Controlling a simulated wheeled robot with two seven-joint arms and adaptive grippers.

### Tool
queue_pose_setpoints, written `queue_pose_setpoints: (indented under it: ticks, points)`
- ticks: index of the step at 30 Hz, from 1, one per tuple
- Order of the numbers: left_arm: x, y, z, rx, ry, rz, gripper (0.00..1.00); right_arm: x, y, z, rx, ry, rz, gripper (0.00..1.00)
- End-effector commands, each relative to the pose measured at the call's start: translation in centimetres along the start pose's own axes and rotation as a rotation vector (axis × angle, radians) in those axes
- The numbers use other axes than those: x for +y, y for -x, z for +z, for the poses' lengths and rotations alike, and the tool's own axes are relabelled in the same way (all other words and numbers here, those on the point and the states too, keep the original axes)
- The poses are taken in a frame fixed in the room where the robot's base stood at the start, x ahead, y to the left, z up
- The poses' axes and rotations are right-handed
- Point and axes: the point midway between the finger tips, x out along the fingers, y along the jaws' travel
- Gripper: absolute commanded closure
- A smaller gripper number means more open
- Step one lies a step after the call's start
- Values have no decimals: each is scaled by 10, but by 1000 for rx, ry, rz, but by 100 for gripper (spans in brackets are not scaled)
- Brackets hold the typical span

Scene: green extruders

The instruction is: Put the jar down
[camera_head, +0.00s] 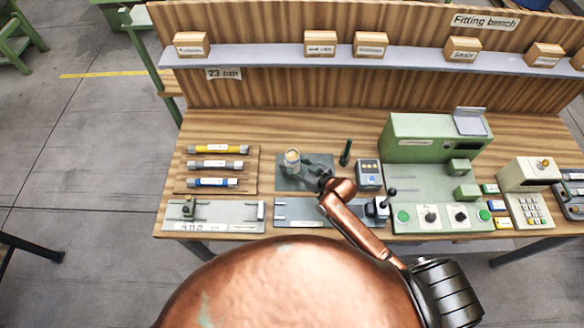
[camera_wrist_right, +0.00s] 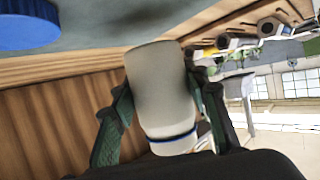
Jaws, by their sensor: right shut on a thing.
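The cream jar (camera_head: 291,157), with a blue band near one end in the right wrist view (camera_wrist_right: 163,90), is between the fingers of my right gripper (camera_wrist_right: 158,118). The green fingers are shut on its sides. In the head view my right gripper (camera_head: 308,170) reaches in from the lower right, and the jar is over the grey-green plate (camera_head: 288,184) at the middle of the bench. I cannot tell whether the jar's base touches the plate. My left gripper is not in view.
A blue disc (camera_wrist_right: 28,22) lies near the jar in the wrist view. A tray of coloured tubes (camera_head: 250,186) is left of the plate. A dark green upright piece (camera_head: 346,152), a small blue-grey box (camera_head: 368,175) and a green machine (camera_head: 415,145) stand right.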

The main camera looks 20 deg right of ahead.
Motion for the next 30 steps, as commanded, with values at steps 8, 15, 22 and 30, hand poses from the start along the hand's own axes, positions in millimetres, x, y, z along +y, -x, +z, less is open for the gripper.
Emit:
queue_pose_setpoints:
  ticks: [8, 15, 22, 30]
  points:
    - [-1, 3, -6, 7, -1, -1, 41, 0, -12, 26, 3, 1, 1, 100]
    - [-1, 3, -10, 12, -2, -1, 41, 0, -12, 27, 3, 1, 0, 100]
    - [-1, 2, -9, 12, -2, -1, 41, 0, -13, 31, -1, 0, 0, 51]
    - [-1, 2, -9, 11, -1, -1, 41, 0, -12, 31, -1, 0, 0, 41]
